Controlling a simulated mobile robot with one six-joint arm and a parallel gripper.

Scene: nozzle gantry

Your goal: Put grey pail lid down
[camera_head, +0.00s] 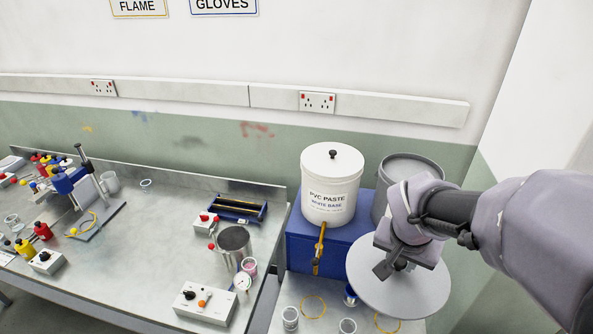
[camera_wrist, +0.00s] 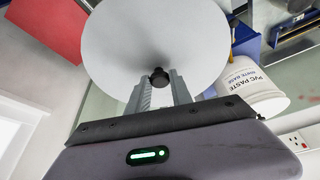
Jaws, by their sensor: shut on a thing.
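The grey pail lid (camera_head: 423,293) is a flat round disc with a dark knob at its centre. My gripper (camera_head: 397,265) is shut on the knob and holds the lid roughly level in front of the blue stand. In the wrist view the lid (camera_wrist: 158,38) fills the upper middle, and the two fingers of my gripper (camera_wrist: 158,80) close around the black knob. The open grey pail (camera_head: 405,165) stands at the right on the blue stand, partly hidden behind my arm. The lid is apart from the pail.
A white PVC paste pail (camera_head: 330,187) with its lid on stands left of the grey pail on the blue stand (camera_head: 312,245). Cups and yellow rings (camera_head: 313,306) lie on the surface below. A metal pot (camera_head: 233,244) and a control box (camera_head: 205,303) stand on the left bench.

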